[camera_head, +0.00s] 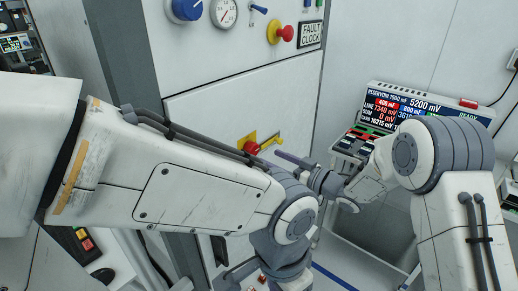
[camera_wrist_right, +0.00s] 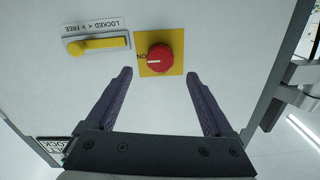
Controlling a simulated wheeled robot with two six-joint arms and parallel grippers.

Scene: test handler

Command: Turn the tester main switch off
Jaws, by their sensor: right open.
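The tester main switch is a red rotary knob (camera_wrist_right: 159,57) on a square yellow plate (camera_wrist_right: 177,69); in the head view the knob (camera_head: 250,147) shows on the white cabinet front, just above my left forearm. Its white line points toward the ON mark in the right wrist view. My right gripper (camera_wrist_right: 159,76) is open and empty, with one finger on each side of the knob's line and the knob ahead of the tips. In the head view my right gripper (camera_head: 294,161) reaches in from the right, partly hidden. My left arm crosses in front; its gripper is not visible.
A yellow lever (camera_wrist_right: 97,43) with a LOCKED/FREE label sits beside the switch. Higher on the cabinet are a blue knob (camera_head: 186,8), a gauge (camera_head: 223,12) and a red button (camera_head: 285,32). A display unit (camera_head: 462,113) stands to the right. My left forearm fills much of the space before the cabinet.

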